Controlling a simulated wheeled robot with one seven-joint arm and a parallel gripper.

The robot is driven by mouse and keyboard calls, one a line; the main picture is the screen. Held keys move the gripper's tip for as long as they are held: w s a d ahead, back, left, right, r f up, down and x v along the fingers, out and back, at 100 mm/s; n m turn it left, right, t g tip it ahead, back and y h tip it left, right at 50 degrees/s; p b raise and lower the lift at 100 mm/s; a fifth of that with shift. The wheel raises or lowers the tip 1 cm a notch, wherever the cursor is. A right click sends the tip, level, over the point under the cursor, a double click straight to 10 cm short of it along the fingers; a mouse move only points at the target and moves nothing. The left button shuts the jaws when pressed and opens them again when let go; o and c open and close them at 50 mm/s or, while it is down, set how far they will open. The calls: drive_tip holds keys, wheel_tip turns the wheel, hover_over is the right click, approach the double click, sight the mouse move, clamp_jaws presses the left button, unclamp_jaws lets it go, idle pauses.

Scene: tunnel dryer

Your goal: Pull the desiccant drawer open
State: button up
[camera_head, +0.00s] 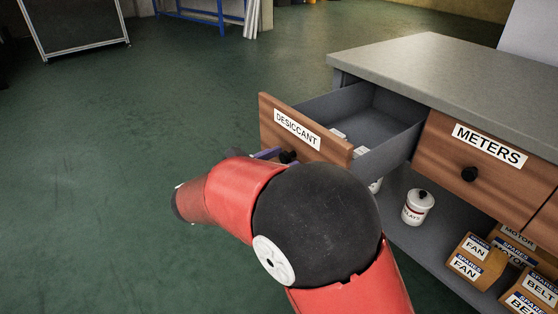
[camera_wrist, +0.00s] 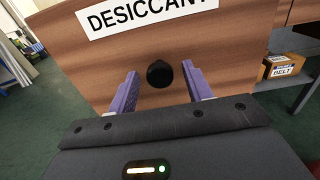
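The desiccant drawer (camera_head: 303,128) has a brown wooden front with a white DESICCANT label and is pulled well out of the grey-topped cabinet. Small white packets lie inside it. In the wrist view, the drawer front (camera_wrist: 225,50) fills the upper part. Its round black knob (camera_wrist: 159,74) sits between the two purple fingers of my gripper (camera_wrist: 158,88). The fingers stand apart, with a gap on each side of the knob, so my gripper is open around or just before it. In the head view my arm partly hides the gripper.
The closed METERS drawer (camera_head: 487,152) is to the right. A white lidded jar (camera_head: 418,206) and cardboard boxes of spares (camera_head: 478,262) stand on the lower shelf (camera_head: 415,240). Green floor (camera_head: 130,130) to the left is clear.

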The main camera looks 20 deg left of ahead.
drive_tip(key=v, duration=0.7)
drive_tip(key=shift+s+a, duration=0.25)
drive_tip(key=shift+s, duration=0.1)
